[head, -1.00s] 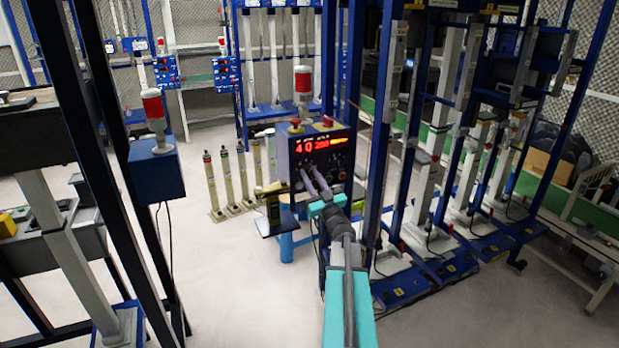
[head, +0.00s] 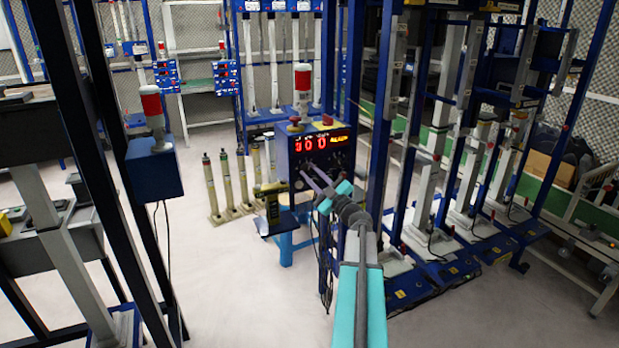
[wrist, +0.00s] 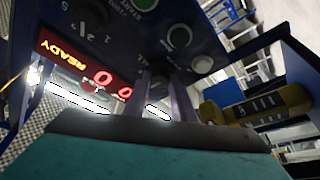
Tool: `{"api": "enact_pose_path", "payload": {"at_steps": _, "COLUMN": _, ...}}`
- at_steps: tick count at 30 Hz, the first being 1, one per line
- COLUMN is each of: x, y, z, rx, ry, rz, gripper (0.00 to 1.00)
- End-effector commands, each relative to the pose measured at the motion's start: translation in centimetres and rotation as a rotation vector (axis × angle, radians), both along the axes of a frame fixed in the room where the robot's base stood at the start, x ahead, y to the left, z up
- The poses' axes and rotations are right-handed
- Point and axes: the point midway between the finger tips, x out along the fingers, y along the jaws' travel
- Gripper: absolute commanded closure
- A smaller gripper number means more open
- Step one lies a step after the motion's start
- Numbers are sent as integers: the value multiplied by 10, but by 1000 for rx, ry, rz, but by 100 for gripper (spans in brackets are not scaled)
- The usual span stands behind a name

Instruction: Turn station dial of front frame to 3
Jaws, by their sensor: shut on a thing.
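The front frame's blue control box (head: 290,160) stands left of the blue posts, with a red lit display (head: 312,142) on its face. The display shows zeros, and the word READY is legible in the wrist view (wrist: 62,56). My gripper (head: 307,168) reaches the lower part of the panel. Its two fingers (wrist: 166,82) are shut on a dial, taken as the station dial, which they mostly hide along with its pointer and setting. Another dial with the printed numbers 1 and 2 shows at the top left of the wrist view (wrist: 97,12).
A yellow-and-black device (head: 270,200) stands on a blue stool just left of the box. Blue posts (head: 357,120) rise close at right.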

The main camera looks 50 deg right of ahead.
Motion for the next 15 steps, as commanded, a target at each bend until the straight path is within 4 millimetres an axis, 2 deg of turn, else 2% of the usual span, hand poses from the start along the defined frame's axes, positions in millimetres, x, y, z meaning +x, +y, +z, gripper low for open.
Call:
{"api": "enact_pose_path", "payload": {"at_steps": 6, "x": 2, "y": 1, "z": 3, "rx": -74, "ry": 26, "rz": 4, "gripper": 99}}
{"api": "enact_pose_path", "payload": {"at_steps": 15, "x": 2, "y": 1, "z": 3, "rx": -92, "ry": 33, "rz": 4, "gripper": 99}}
